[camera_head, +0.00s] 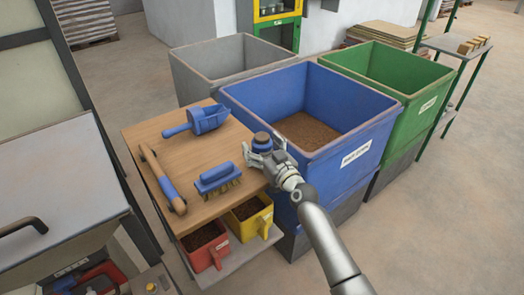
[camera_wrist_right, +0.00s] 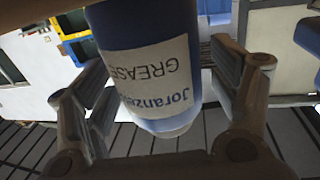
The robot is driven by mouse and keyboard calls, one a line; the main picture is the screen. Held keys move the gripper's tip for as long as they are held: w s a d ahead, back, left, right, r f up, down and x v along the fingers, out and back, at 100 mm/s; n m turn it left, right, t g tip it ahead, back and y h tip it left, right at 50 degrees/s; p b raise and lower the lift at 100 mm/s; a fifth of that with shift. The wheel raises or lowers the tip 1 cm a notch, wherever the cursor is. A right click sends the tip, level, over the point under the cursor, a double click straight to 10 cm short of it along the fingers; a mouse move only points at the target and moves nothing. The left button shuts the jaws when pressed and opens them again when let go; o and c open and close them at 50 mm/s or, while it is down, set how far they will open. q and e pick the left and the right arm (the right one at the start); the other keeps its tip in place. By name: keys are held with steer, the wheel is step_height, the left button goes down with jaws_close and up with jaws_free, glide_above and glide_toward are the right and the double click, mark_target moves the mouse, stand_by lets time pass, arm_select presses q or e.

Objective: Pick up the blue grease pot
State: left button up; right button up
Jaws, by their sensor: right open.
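The blue grease pot (camera_head: 262,141) stands at the right edge of the wooden table top (camera_head: 205,150) in the head view. In the right wrist view the pot (camera_wrist_right: 150,65) fills the middle, with a white label reading GREASE upside down. My right gripper (camera_head: 267,157) is at the pot, its fingers spread on either side. In the wrist view the right gripper (camera_wrist_right: 165,95) is open, with a visible gap between the pot and the right-hand finger. Contact on the left side is hard to tell. My left gripper is not in view.
A blue scoop (camera_head: 205,118), a blue brush (camera_head: 217,179) and a wooden-handled tool (camera_head: 161,178) lie on the table. Red (camera_head: 207,247) and yellow (camera_head: 249,219) bins sit below. A large blue bin (camera_head: 340,152) stands close behind the gripper, beside green (camera_head: 405,95) and grey (camera_head: 205,82) bins.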

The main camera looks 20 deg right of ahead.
steer(key=shift+c, duration=0.5)
steer(key=c, duration=1.2)
steer(key=shift+r, duration=0.15)
